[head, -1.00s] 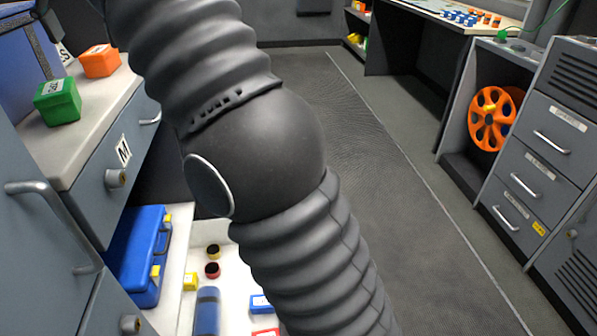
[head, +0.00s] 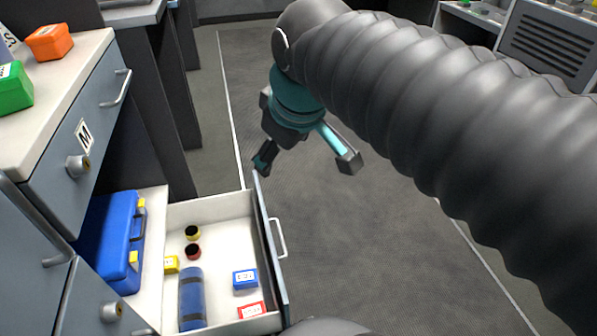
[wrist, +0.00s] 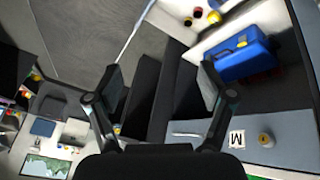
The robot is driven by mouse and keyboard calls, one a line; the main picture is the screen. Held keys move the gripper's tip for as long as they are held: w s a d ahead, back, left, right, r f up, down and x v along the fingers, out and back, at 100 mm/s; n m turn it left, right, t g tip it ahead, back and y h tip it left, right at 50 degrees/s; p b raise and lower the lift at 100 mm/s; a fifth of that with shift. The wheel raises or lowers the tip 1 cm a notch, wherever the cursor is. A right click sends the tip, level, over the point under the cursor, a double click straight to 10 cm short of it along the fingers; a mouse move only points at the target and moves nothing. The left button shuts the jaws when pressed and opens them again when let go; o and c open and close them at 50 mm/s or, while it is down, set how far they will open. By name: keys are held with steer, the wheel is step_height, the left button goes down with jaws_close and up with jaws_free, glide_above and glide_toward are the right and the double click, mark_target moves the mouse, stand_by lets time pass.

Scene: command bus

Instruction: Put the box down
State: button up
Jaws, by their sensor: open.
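My gripper (head: 306,160) is open and empty in the head view, in the air above the floor, just beyond the open drawer's far corner. Its spread fingers also show in the wrist view (wrist: 161,85), with nothing between them. Several small boxes are in view, and I cannot tell which one the task means. A green box (head: 12,88) and an orange box (head: 49,42) sit on the left counter.
The drawer's front panel (head: 270,245) juts into the aisle. A blue cylinder (head: 191,299) and two small round items lie in the drawer. The aisle floor (head: 350,250) is clear.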

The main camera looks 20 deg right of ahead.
steer(key=s+d+f+m, duration=0.3)
steer(key=s+f+m, duration=0.3)
steer(key=f, duration=0.3)
steer(key=shift+s+f, duration=0.25)
